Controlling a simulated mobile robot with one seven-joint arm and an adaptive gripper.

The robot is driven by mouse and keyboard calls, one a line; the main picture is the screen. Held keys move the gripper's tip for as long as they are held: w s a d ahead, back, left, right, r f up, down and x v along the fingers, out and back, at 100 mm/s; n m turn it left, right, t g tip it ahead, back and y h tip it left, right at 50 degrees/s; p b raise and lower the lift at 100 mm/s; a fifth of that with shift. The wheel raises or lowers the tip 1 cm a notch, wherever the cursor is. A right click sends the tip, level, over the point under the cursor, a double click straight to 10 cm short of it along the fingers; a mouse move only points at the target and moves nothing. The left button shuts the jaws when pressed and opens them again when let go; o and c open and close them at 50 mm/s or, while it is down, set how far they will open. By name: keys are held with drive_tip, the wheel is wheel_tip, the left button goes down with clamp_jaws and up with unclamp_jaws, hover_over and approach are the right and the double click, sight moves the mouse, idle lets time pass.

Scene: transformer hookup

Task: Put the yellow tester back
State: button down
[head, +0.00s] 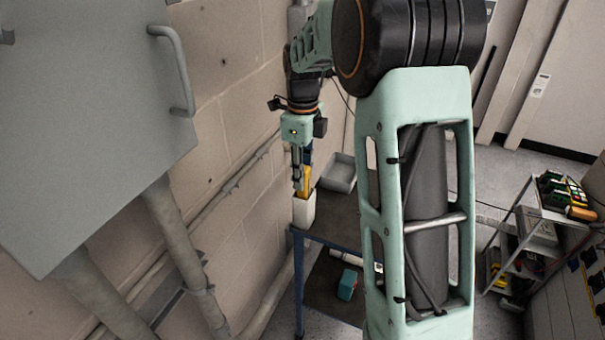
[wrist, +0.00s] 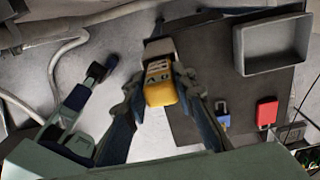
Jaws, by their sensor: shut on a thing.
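The yellow tester (head: 307,179) is upright in my gripper (head: 301,172), at the near left corner of the dark-topped table. In the wrist view the tester (wrist: 160,92), yellow with a grey face, sits between the two dark fingers of my gripper (wrist: 160,84), which are shut on it. A white open-topped holder (head: 304,211) stands directly below it at the table corner. The tester's lower end is at or just above the holder's mouth; I cannot tell whether it is inside.
A grey tray (head: 339,173) lies on the table (head: 335,215) behind the holder. A blue padlock (wrist: 222,112) and a red item (wrist: 266,112) show in the wrist view. A grey wall cabinet (head: 90,110) and pipes are at left. A shelf cart (head: 520,245) stands at right.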

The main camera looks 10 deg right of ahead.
drive_tip(key=c, duration=1.6)
unclamp_jaws()
wheel_tip(320, 180, up, 12)
drive_tip(key=shift+w, duration=0.15)
